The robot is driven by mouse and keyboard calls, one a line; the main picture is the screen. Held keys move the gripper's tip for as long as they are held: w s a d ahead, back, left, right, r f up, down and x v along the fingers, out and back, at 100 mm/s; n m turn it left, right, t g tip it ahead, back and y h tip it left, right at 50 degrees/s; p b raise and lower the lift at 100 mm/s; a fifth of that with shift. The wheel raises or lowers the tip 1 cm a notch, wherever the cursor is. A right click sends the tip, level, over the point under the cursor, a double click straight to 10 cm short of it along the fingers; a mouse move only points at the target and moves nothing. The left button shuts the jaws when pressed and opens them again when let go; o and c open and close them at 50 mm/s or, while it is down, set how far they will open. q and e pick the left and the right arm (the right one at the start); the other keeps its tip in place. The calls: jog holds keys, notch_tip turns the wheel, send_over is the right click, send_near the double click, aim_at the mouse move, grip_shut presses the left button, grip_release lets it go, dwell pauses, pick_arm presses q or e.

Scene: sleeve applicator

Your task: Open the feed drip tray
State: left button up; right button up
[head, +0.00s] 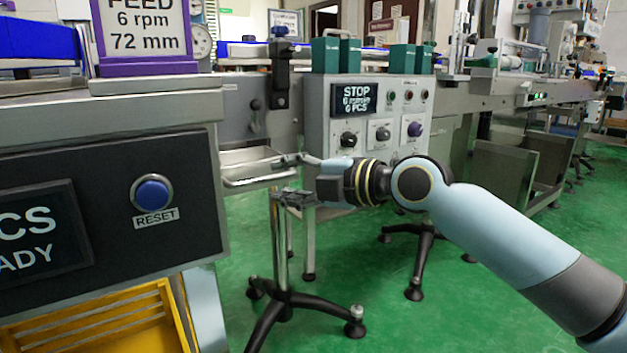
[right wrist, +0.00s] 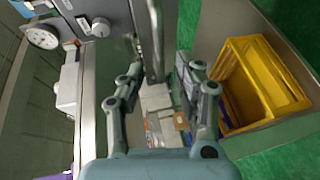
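The feed drip tray (head: 248,160) is a shallow metal tray under the feed machine's metal panel, left of the control box in the head view. Part of its inside shows, and a bar runs along its front edge. My right gripper (head: 286,178) is at the tray's front right end, fingers spread one above the other. In the right wrist view the gripper (right wrist: 165,85) has its fingers well apart, with a metal bar or edge (right wrist: 151,40) beyond and between them. I cannot tell whether they touch it. My left gripper is not in view.
A control box (head: 360,118) with a STOP display and knobs stands just behind my right gripper. A black-footed stand (head: 281,245) is below it. The panel with the RESET button (head: 153,192) is at left, above a yellow crate (head: 110,320).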

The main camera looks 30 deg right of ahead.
jog(key=v, duration=0.6)
jog(key=shift+s+r, duration=0.15)
jog(key=shift+s, duration=0.15)
jog(key=shift+d, duration=0.1)
